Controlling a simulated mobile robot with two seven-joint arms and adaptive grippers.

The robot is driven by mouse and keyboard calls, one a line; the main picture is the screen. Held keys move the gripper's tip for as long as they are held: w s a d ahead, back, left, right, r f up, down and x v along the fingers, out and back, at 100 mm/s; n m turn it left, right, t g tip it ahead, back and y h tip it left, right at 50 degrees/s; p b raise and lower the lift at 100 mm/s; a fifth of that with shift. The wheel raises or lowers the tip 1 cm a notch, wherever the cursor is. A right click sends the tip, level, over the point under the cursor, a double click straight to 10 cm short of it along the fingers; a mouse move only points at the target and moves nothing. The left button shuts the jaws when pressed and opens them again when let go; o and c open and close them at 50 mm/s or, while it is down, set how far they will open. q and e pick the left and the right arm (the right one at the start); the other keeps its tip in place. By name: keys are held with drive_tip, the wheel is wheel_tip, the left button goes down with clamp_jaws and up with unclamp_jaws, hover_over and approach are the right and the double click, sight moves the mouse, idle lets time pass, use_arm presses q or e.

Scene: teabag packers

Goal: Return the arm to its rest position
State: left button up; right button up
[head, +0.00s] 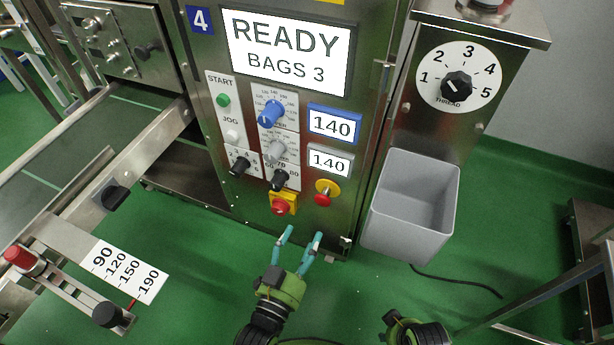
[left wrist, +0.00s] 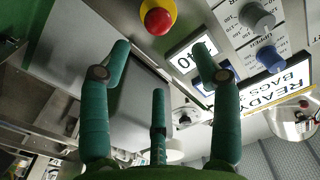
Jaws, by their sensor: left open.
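My left gripper (head: 303,238) is in the lower middle of the head view, in front of the machine's control panel (head: 240,190). Its teal fingers are spread open with nothing between them. They point up toward the panel, below the red button on its yellow plate (head: 282,206); I cannot tell how close they are to the panel. In the left wrist view the spread fingers (left wrist: 160,72) are also empty. My right gripper's fingers are not seen; only a dark green piece of my arm shows at the bottom edge of the head view.
A grey open bin (head: 412,235) hangs at the machine's right side, below the thread dial (head: 457,87). A red emergency knob (head: 324,195) sits on the panel. A conveyor frame (head: 120,165) and a number scale (head: 128,272) are at left. The green floor (head: 190,265) is clear between.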

use_arm(q)
drive_tip(key=s+a+f+n+g+y, duration=0.25)
drive_tip(key=a+f+g, duration=0.45)
drive_tip(key=f, duration=0.6)
drive_tip(key=s+a+f+n+g+y, duration=0.25)
drive_tip(key=s+a+f+g, duration=0.4)
drive_tip(key=s+a, duration=0.35)
drive_tip(key=s+a+r+g+p, duration=0.1)
drive_tip(key=s+p, duration=0.8)
drive_tip(key=p, duration=0.3)
drive_tip(key=s+r+g+p, duration=0.1)
drive_tip(key=s+r+p, duration=0.1)
drive_tip(key=s+p, duration=0.8)
drive_tip(key=shift+a+r+m+g+y+p, duration=0.3)
drive_tip(key=shift+a+m+g+p, duration=0.1)
drive_tip(key=shift+p, duration=0.65)
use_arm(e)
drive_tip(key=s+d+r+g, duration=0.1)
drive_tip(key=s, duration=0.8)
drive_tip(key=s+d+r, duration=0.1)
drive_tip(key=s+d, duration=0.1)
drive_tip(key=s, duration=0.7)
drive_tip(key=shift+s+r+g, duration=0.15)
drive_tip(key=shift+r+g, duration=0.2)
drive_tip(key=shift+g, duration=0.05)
use_arm(q)
drive_tip(key=shift+s, duration=0.1)
